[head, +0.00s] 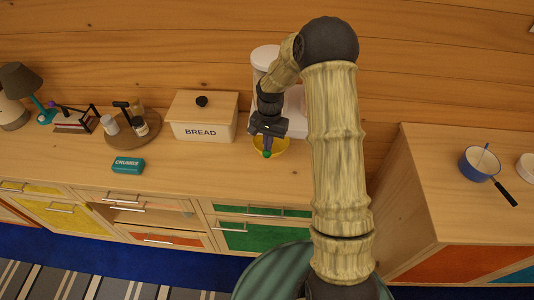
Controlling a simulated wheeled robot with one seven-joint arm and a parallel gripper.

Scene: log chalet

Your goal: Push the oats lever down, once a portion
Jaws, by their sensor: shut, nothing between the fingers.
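A white dispenser (263,57) stands against the log wall at the back of the counter. My arm covers most of its front, and no label shows. The oats lever cannot be made out. My gripper (267,152) points down in front of the dispenser, with its fingers shut and nothing between them. A yellow bowl (284,147) sits on the counter under and around the fingertips in this view. Whether the gripper touches the bowl or the lever I cannot tell. The bowl's contents are hidden.
A wooden box marked BREAD (202,116) stands just left of the gripper. A teal CRUMBS box (128,165) lies further left, near a round tray (120,138) with jars. A lamp (22,82) is at far left. A blue pan (479,164) rests on the right-hand counter.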

